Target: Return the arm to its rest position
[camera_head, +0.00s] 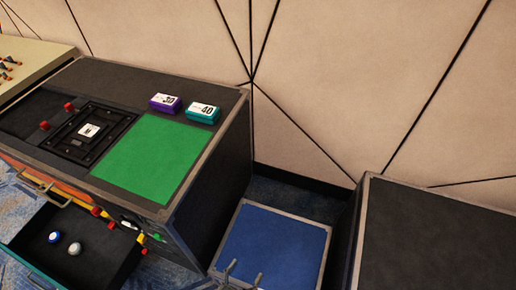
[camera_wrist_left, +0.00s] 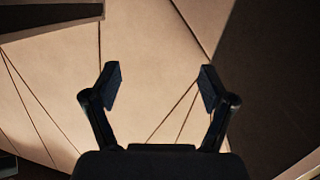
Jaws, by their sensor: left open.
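My left gripper (camera_head: 244,270) shows only as two grey fingertips at the bottom edge of the head view, in front of the blue-topped low box. In the left wrist view, my left gripper (camera_wrist_left: 160,80) is open, its two fingers wide apart with nothing between them. Behind the fingers is a beige panelled surface. The rest of the left arm is out of the head view. My right gripper shows in neither view.
A dark cabinet (camera_head: 215,150) at left bears a green mat (camera_head: 150,158), a purple box (camera_head: 165,102) and a teal box (camera_head: 203,113). Its drawer (camera_head: 95,245) is open, with two small round things inside. A blue-topped box (camera_head: 270,245) and another dark cabinet (camera_head: 435,240) stand to the right.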

